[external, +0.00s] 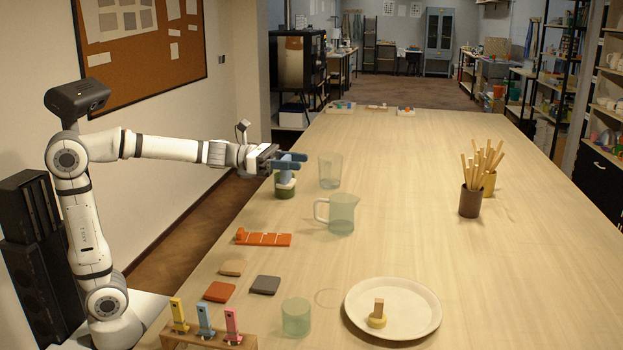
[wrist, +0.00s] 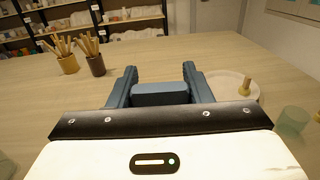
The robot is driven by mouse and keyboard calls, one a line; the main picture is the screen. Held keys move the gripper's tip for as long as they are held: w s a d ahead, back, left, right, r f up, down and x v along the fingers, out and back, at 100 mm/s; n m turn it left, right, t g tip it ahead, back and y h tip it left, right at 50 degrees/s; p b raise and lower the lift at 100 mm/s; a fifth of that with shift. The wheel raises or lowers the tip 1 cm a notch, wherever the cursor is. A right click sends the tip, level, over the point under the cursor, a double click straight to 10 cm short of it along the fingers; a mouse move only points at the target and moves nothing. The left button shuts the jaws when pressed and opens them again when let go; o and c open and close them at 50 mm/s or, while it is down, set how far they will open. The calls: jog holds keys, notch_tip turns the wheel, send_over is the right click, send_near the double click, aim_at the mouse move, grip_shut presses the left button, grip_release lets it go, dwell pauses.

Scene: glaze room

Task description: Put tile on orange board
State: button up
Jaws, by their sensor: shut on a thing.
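My gripper (external: 291,161) is at the end of the outstretched arm, just over a small green jar (external: 285,191) near the table's left edge. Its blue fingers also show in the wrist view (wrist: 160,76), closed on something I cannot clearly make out. A pale rounded piece (external: 286,179) shows between gripper and jar; I cannot tell whether the fingers touch it. An orange board (external: 250,240) with pale marks lies nearer the camera. A tan tile (external: 232,268), a red-orange tile (external: 219,291) and a dark grey tile (external: 265,285) lie flat on the table in front of it.
A glass tumbler (external: 330,171) and a green-tinted jug (external: 343,213) stand right of my gripper. A plate (external: 414,302) holds a small yellow-and-wood piece. A green glass (external: 296,317) and a wooden rack (external: 185,338) are at the front. Stick pots (external: 470,202) stand at the right.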

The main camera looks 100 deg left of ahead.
jog(key=s+f+y+b, duration=0.1)
jog(key=s+f+b, duration=0.2)
jog(key=s+f, duration=0.4)
jog(key=b, duration=0.2)
send_over(270, 239)
notch_tip(270, 239, down, 4)
jog(key=shift+n, duration=0.4)
jog(key=shift+a+f+b, duration=0.1)
jog(key=shift+f+b, duration=0.75)
jog(key=shift+f, duration=1.95)
jog(key=shift+f, duration=0.15)
jog(key=o, duration=0.6)
jog(key=shift+f, duration=0.1)
jog(key=o, duration=0.4)
jog(key=shift+o, duration=0.2)
